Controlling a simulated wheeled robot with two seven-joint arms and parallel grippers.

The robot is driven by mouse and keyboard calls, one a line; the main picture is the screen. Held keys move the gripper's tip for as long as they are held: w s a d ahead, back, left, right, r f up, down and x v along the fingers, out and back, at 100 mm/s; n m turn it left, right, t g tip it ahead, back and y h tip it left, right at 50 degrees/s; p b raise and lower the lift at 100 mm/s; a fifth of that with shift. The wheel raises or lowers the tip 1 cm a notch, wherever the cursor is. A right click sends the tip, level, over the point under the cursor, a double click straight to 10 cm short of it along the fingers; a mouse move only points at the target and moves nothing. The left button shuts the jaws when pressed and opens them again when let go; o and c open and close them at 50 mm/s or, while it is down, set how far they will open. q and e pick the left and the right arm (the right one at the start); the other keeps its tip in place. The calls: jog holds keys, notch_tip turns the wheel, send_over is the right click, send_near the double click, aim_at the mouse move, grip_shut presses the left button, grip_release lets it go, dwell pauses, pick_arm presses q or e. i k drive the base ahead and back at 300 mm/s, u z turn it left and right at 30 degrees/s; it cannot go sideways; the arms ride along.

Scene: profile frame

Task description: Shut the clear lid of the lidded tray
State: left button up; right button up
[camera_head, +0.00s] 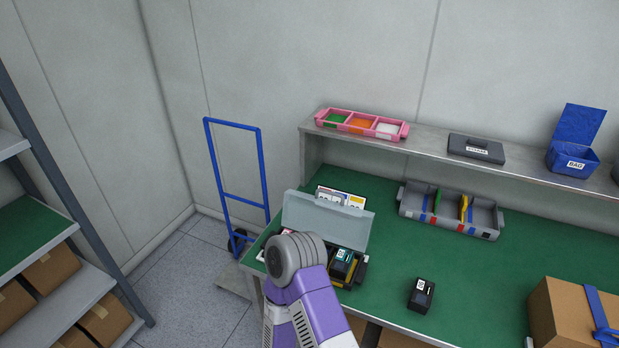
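The lidded tray (361,276) is on the green bench top at the left end of the bench, partly hidden behind one of my purple arms. Its clear lid (326,220) is open and stands up, leaning, along the tray's back side. Dark blocks with yellow parts and small labels (345,263) sit in the right part of the tray. The left part of the tray is mostly covered by the grey rounded joint of my arm. No fingertips of either gripper show; I cannot tell which hand is near the lid.
A card (355,200) stands behind the lid. A grey divided bin (450,215), a black block (421,295) and a cardboard box (575,315) are on the bench. The back shelf holds a pink tray (361,124), a grey case (476,149) and a blue box (572,160). A blue hand truck (238,195) stands left.

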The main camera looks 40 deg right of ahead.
aim_at(325, 192)
jog(key=z, duration=0.55)
jog(key=i, duration=0.85)
jog(key=z, duration=0.65)
